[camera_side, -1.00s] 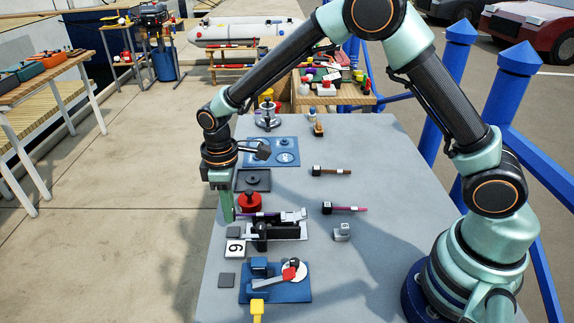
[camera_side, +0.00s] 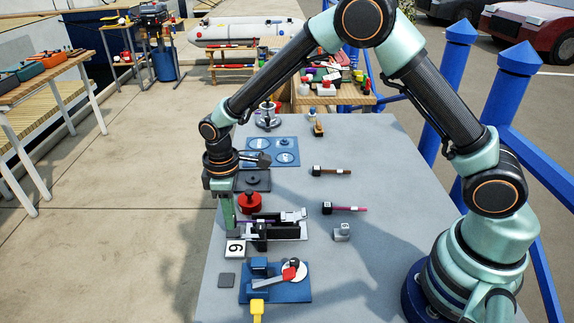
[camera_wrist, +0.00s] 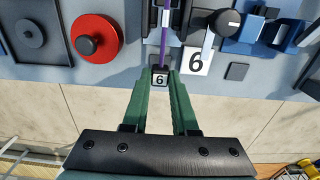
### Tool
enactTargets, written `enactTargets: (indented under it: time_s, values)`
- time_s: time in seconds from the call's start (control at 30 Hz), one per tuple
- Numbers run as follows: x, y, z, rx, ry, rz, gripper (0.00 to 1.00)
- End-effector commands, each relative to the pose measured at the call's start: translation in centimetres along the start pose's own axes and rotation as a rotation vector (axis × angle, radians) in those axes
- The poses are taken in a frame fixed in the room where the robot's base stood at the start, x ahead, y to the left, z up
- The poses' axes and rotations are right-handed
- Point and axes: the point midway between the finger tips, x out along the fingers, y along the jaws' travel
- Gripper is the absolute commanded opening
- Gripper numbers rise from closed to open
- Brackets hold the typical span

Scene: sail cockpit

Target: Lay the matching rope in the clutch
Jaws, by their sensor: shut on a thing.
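A purple rope (camera_wrist: 163,32) has a black end block marked 6. My gripper (camera_wrist: 160,79) is shut on this block, with a green finger on each side. In the side view my gripper (camera_side: 230,224) is low at the left end of the black clutch (camera_side: 262,238). In the wrist view the rope runs straight from the block between the clutch's dark sides. I cannot tell if it rests on the clutch floor. The clutch's grey lever (camera_side: 294,215) points right. A white plate marked 6 (camera_side: 235,248) lies beside the clutch.
A brown rope (camera_side: 332,171) and a pink rope (camera_side: 345,209) lie to the right. A red round part (camera_side: 250,203) stands close behind my gripper. A blue fixture with a lever (camera_side: 275,290) is in front. A small grey block (camera_side: 342,231) stands right of the clutch.

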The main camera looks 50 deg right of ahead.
Motion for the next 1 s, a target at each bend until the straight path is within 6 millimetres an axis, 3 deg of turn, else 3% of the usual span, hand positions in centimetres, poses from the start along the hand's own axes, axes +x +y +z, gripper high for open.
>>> enactTargets:
  time_s: [1.0]
  values:
    - [1.4, 0.0, 0.0, 0.000, 0.000, 0.000, 0.00]
